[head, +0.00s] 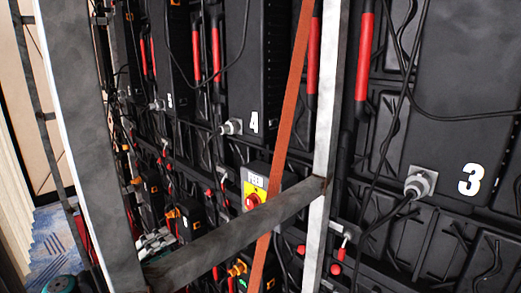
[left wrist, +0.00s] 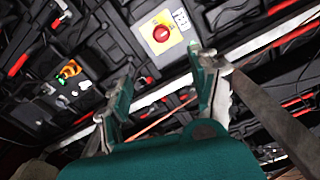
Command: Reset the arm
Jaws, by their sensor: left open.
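My left gripper shows in the left wrist view (left wrist: 167,68), with its two teal and grey fingers spread apart. I see nothing held between them. A grey box with a yellow plate and red button (left wrist: 161,33) is beyond the fingertips, apart from them as far as I can tell. The same box with the red button (head: 252,198) is on the video wall in the head view. The left gripper (head: 155,243) is small there, low at left behind the grey frame, partly hidden. My right gripper is in neither view.
A grey metal frame (head: 90,150) and a slanted orange-brown strap (head: 290,110) stand before the black wall panels (head: 465,70), which carry cables and red handles. A panel connector (head: 420,183) sticks out at right. Blue patterned carpet (head: 48,245) shows at lower left.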

